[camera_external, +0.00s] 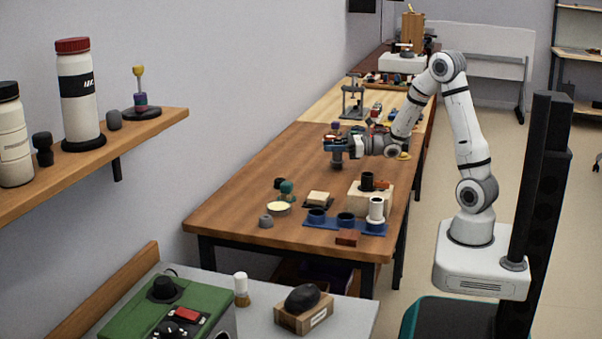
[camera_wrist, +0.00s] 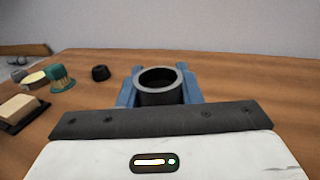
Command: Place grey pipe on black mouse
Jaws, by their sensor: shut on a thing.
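My gripper (camera_external: 338,150) is shut on the grey pipe, holding it upright above the wooden table. In the wrist view the dark grey pipe (camera_wrist: 160,92), with an open round top, sits between the blue fingers. In the external view the pipe is small and hard to tell from the fingers. The black mouse (camera_external: 302,297) lies on a small cardboard-coloured box (camera_external: 304,317) on the grey table at the front, far from my gripper. The mouse is not in the wrist view.
The wooden table (camera_external: 235,205) holds a blue rack (camera_external: 322,223) with cups, a white cylinder (camera_external: 376,210), a pale block (camera_external: 383,201) and a teal item (camera_external: 287,190). A green box (camera_external: 130,316) and white-topped bottle (camera_external: 241,289) stand left of the mouse. A shelf (camera_external: 95,155) juts from the wall.

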